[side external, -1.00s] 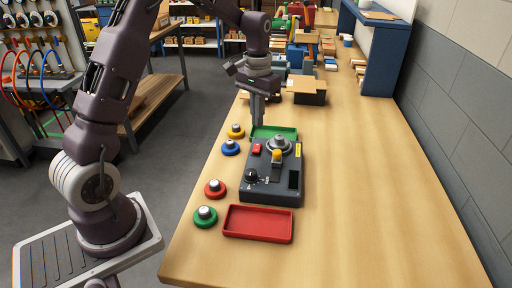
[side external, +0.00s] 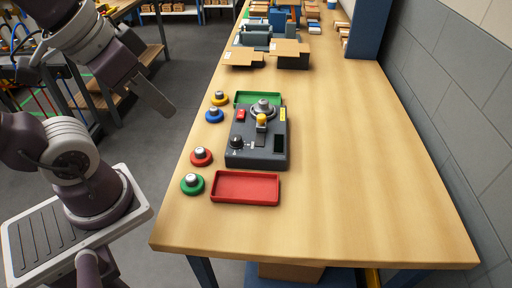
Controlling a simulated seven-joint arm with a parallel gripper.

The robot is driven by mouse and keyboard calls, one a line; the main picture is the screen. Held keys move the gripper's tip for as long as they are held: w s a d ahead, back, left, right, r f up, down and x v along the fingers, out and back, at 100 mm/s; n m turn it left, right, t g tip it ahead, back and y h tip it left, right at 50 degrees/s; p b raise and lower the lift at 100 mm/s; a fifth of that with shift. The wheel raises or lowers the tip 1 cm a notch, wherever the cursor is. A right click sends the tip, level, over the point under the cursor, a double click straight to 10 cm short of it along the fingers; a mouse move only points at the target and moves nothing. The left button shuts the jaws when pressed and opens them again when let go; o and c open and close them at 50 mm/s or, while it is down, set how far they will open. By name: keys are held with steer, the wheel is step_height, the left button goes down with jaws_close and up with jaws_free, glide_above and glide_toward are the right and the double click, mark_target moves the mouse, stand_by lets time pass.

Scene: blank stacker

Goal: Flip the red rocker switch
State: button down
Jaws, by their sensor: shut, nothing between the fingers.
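The red rocker switch (side external: 241,115) sits at the back left of the dark grey control box (side external: 271,160). It is too small to tell which way it is tipped. The box also bears a black knob, a lever with a yellow handle and a round grey part. My gripper (side external: 168,109) is shut and empty, off the left edge of the table beyond the buttons, apart from the switch and the box.
A yellow (side external: 220,100), a blue (side external: 214,117), a red (side external: 201,158) and a green button (side external: 192,185) line the table's left edge. A red tray (side external: 246,200) lies in front of the box, a green tray (side external: 240,99) behind. Cartons stand farther back. The right side of the table is clear.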

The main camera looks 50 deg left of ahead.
steer(key=shift+s+d+f, duration=0.1)
steer(key=shift+s+f, duration=0.1)
steer(key=shift+s, duration=0.15)
steer(key=n+g, duration=0.5)
steer(key=n, duration=2.2)
glide_above(240, 116)
step_height(240, 116, down, 5)
steer(key=shift+w+r, duration=0.1)
steer(key=shift+w, duration=0.05)
step_height(240, 116, down, 14)
steer(key=shift+f, duration=0.1)
